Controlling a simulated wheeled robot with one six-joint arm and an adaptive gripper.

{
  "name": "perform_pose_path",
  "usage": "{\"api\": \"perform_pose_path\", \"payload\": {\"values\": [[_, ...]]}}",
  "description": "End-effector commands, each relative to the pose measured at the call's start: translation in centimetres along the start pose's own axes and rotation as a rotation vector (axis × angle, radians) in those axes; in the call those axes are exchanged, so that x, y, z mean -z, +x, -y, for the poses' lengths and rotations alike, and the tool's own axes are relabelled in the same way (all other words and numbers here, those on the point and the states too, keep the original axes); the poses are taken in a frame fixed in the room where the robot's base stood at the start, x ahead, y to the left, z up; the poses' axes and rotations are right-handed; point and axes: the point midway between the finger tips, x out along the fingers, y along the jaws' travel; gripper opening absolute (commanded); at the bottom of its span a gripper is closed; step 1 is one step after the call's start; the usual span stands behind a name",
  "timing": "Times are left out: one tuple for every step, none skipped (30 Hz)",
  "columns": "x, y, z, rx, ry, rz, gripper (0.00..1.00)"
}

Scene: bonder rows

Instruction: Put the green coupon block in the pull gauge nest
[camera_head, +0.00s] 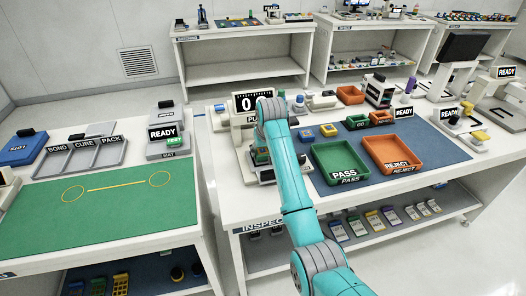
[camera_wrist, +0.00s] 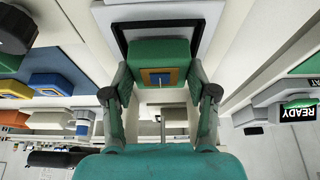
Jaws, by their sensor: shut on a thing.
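The green coupon block (camera_wrist: 158,51), with a yellow and blue square on its face, is between my fingers in the wrist view. My gripper (camera_wrist: 160,76) is shut on it. Behind the block is a dark-framed pale plate (camera_wrist: 123,38), which seems to be part of the pull gauge. In the head view the pull gauge (camera_head: 246,103), with a display reading 0, stands at the left of the inspection table. A bit of green (camera_head: 261,156) shows at its base beside my arm. My arm hides most of the nest, and I cannot tell whether the block touches it.
A green PASS tray (camera_head: 343,179) and an orange REJECT tray (camera_head: 416,168) stand to the right on a blue mat. A bench with a green mat (camera_head: 110,218) is at the left, across a gap.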

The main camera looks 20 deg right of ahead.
Motion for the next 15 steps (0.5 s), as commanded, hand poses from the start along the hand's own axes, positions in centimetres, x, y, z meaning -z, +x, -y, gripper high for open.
{"api": "perform_pose_path", "payload": {"values": [[-0.18, 0.38, 0.0, 0.0, 0.0, 0.0, 0.21], [-0.2, 0.45, 0.0, 0.0, 0.0, 0.0, 0.21], [-0.19, 0.46, 0.0, 0.0, 0.0, 0.0, 0.21], [-0.17, 0.44, 0.0, 0.0, 0.0, -0.001, 0.21], [-0.16, 0.42, 0.0, 0.0, 0.0, -0.001, 0.21], [-0.16, 0.42, 0.0, 0.0, 0.0, -0.001, 0.21], [-0.16, 0.42, 0.0, 0.0, 0.0, 0.0, 0.21], [-0.17, 0.42, 0.0, 0.0, 0.0, 0.0, 0.21], [-0.19, 0.47, 0.0, 0.0, 0.0, 0.0, 0.21], [-0.23, 0.54, 0.0, 0.0, 0.0, 0.0, 0.21], [-0.27, 0.62, 0.0, 0.0, 0.0, 0.0, 0.21], [-0.26, 0.61, 0.0, 0.0, 0.0, 0.0, 0.65], [-0.26, 0.6, 0.0, 0.0, 0.0, 0.0, 0.72], [-0.26, 0.6, 0.0, 0.0, 0.0, 0.0, 0.8], [-0.25, 0.6, 0.0, 0.0, 0.0, 0.0, 0.83]]}}
